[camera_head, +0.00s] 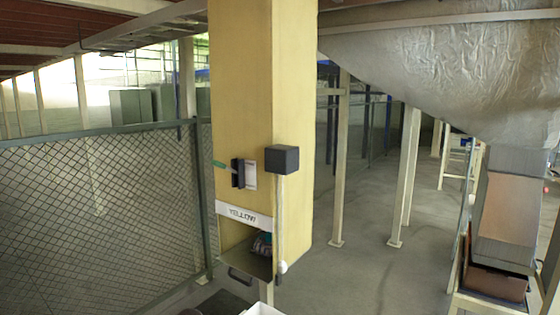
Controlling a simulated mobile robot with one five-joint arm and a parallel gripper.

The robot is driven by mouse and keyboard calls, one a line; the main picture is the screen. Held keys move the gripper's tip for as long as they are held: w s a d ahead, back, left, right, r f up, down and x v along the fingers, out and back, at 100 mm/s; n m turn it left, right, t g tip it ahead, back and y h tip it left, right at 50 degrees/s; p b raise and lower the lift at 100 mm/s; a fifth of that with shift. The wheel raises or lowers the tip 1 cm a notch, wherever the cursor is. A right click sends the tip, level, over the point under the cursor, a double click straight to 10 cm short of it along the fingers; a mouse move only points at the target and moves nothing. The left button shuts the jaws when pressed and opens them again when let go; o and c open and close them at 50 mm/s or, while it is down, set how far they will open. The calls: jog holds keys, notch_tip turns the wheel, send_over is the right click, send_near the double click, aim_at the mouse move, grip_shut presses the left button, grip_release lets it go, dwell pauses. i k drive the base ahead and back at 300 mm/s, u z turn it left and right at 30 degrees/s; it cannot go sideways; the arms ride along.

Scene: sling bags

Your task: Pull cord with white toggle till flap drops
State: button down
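A pale cord (281,215) hangs straight down from a black box (282,160) on the right part of the yellow column (240,70). A white toggle (282,267) is at the cord's lower end, with a small dark piece just below it. Left of the cord, a grey panel (248,263) with a dark handle (240,277) slopes outward under an opening; I take it for the flap. Bluish-grey contents (262,245) show in the opening, too small to identify. My gripper is not visible in this view, and nothing is seen holding the toggle.
A dark fixture (238,173) with a green piece (220,164) sits higher. A white object (262,309) is cut off below. Mesh fence (90,210) stands left; open floor (370,270) lies right.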

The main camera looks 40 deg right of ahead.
aim_at(282, 265)
jog(key=z, duration=0.15)
jog(key=k, duration=0.5)
jog(key=u, duration=1.15)
jog(key=i, duration=0.6)
jog(key=u, duration=0.1)
